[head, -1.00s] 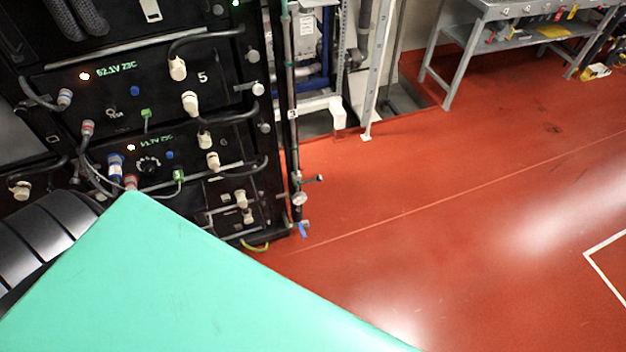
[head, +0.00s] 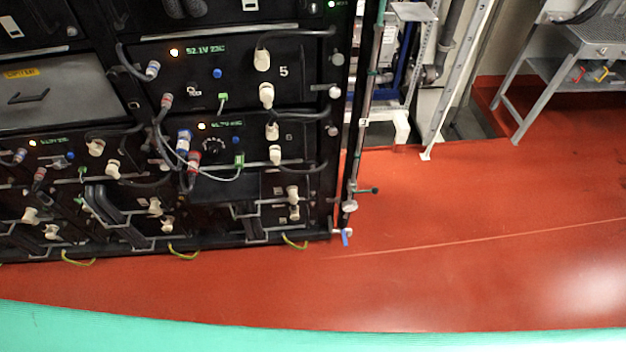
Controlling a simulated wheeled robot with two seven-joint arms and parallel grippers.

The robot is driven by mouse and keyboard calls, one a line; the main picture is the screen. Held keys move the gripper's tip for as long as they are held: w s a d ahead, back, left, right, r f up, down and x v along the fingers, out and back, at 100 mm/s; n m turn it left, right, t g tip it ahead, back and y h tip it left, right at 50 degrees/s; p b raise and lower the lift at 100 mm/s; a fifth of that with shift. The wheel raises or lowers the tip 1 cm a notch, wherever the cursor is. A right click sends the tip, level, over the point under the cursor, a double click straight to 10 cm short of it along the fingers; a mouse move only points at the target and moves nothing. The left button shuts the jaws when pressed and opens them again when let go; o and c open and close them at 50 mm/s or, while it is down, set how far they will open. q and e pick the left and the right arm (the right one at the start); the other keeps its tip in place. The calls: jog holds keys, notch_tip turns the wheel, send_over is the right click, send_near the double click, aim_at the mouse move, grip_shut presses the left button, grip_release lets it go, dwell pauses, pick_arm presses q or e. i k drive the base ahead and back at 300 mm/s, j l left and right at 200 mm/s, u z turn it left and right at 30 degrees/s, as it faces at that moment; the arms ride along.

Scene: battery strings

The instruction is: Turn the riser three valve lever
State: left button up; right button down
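A thin vertical riser pipe (head: 366,100) runs down the right side of the black battery rack. Near its foot is a small valve with a blue lever (head: 345,238) that hangs downward. Just above it are a round pale gauge (head: 350,206) and a short side branch with a dark end (head: 368,190). A small pale tag (head: 363,123) sits on the pipe, too small to read, so I cannot tell which riser this is. Neither of my grippers is in view.
The black battery rack (head: 285,70) with plugs, cables and lit displays fills the left. A grey metal frame (head: 440,85) stands behind the pipe. A grey workbench (head: 530,90) is at upper right. The red floor (head: 480,230) right of the pipe is clear.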

aim_at(374, 190)
jog(key=i+l+u, duration=0.15)
jog(key=l+u, duration=0.15)
jog(key=u, duration=0.15)
jog(key=i+l+u, duration=0.1)
jog(key=l+u, duration=0.2)
jog(key=u, duration=0.2)
jog(key=l+u, duration=0.75)
jog(key=u, duration=0.2)
jog(key=i+l, duration=0.05)
